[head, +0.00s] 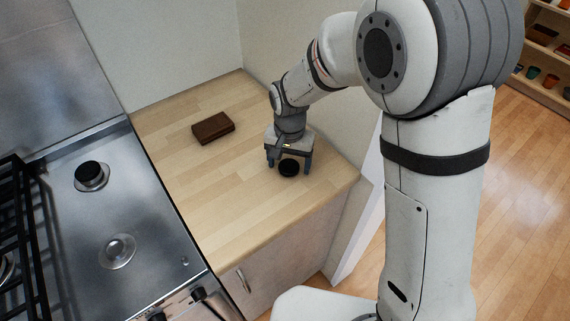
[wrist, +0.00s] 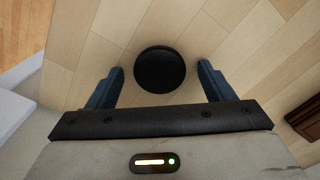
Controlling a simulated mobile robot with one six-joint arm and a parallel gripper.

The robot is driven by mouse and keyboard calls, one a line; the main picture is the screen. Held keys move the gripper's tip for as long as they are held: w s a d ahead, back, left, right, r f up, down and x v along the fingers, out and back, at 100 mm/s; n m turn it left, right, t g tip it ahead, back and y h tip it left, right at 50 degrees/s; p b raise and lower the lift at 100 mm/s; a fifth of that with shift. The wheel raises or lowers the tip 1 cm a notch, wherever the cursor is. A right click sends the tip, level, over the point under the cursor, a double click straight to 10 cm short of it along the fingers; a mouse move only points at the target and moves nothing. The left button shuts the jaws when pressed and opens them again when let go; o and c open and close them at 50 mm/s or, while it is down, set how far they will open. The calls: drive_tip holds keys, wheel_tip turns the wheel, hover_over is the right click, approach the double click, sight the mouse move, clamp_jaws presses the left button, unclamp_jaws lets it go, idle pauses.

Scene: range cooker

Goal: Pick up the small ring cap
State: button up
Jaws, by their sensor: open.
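The small ring cap (head: 289,168) is a round black disc lying flat on the wooden worktop. In the wrist view the cap (wrist: 160,69) sits centred between the fingers and slightly beyond their tips, with a gap on each side. My gripper (head: 289,167) points down over the worktop at the cap, its fingers open on either side. It also shows in the wrist view (wrist: 162,75), with nothing held. The exact height of the fingertips above the wood is hard to tell.
A dark brown box (head: 213,127) lies on the worktop (head: 210,190) left of my gripper. The steel hob (head: 130,215) is at the left, with a bare burner (head: 117,250) and a black-capped burner (head: 91,176). A wall stands close behind my gripper.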

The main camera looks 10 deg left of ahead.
drive_tip(key=c, duration=1.1)
drive_tip(key=shift+o, duration=0.2)
drive_tip(key=shift+r, duration=0.15)
